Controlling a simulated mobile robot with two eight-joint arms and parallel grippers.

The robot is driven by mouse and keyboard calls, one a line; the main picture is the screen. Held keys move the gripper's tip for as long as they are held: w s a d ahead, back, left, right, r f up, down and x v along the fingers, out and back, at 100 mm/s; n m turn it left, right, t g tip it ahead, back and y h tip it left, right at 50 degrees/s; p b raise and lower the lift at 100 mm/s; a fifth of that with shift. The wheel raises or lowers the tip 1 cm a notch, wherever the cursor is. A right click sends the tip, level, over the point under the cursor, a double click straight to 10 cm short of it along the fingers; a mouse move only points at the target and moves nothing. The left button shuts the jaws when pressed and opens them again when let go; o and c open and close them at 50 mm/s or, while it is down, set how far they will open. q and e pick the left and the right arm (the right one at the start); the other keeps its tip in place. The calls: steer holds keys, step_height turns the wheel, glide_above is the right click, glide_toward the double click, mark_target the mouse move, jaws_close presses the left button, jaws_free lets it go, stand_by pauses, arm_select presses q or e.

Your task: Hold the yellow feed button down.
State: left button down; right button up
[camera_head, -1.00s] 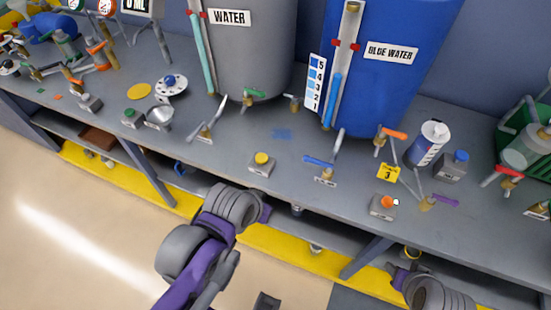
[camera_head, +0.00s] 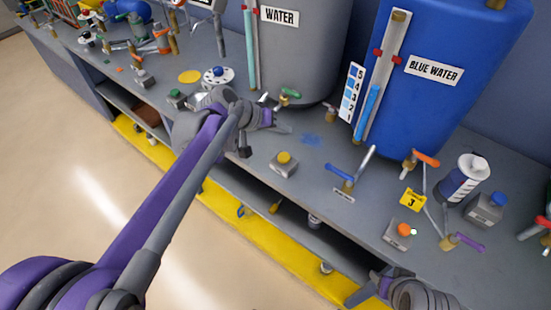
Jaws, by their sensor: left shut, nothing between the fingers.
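The yellow feed button (camera_head: 284,157) sits on top of a small grey box (camera_head: 283,168) near the front edge of the bench, with its top uncovered. My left gripper (camera_head: 284,126) is shut and empty. It is above the bench, up and left of the button in the picture, apart from it and pointing right. My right gripper (camera_head: 362,290) is low at the bottom of the view, in front of the bench edge. Whether its fingers are open or shut is not clear.
The grey water tank (camera_head: 295,60) and blue water tank (camera_head: 440,90) stand at the back. A blue-handled valve (camera_head: 345,178) is right of the button. An orange button box (camera_head: 398,234) is farther right. A white dial (camera_head: 218,77) is behind my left arm.

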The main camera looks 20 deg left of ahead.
arm_select(q)
steer(key=shift+f, duration=0.1)
stand_by(0.3)
steer(key=b, duration=0.6)
glide_above(281, 159)
step_height(281, 159, down, 8)
steer(key=shift+r, duration=0.25)
steer(key=shift+f, duration=0.55)
steer(key=shift+f, duration=0.1)
stand_by(1.0)
steer(key=shift+f, duration=0.3)
steer(key=shift+f+b, duration=0.5)
stand_by(0.6)
steer(key=shift+r, duration=0.1)
stand_by(2.8)
steer(key=shift+r+p, duration=0.8)
steer(key=shift+r, duration=0.05)
